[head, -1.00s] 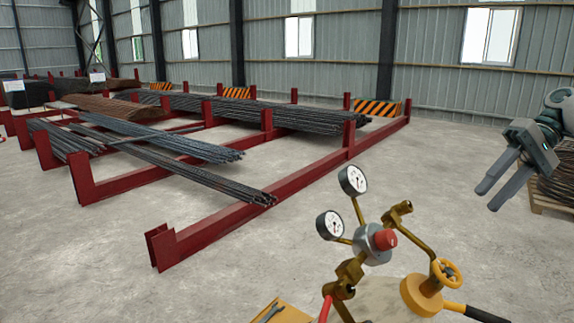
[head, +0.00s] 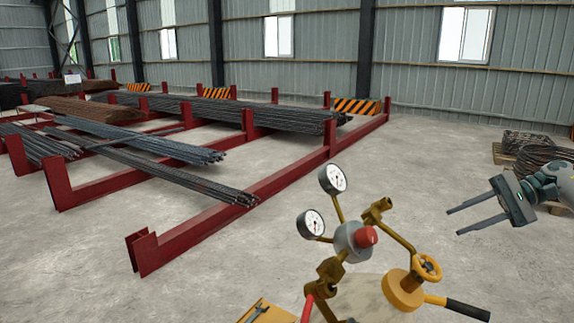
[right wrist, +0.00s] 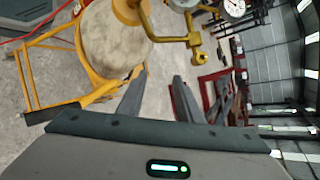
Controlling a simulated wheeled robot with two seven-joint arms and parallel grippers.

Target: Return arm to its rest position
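My right gripper (head: 463,222) is at the right of the head view, over the bare floor and apart from everything. Its two fingers are spread with nothing between them. The right wrist view shows the same two fingers (right wrist: 157,88) apart and empty, pointing toward the gas cylinder and its brass fittings. My left gripper is not in the head view.
A gas cylinder (head: 370,300) with a brass valve (head: 404,288), two gauges (head: 333,179) and a regulator (head: 352,240) stands at the front. Red racks (head: 215,222) hold rebar bundles (head: 190,112) at the left. Wire coils (head: 545,160) lie at the right. Floor between is free.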

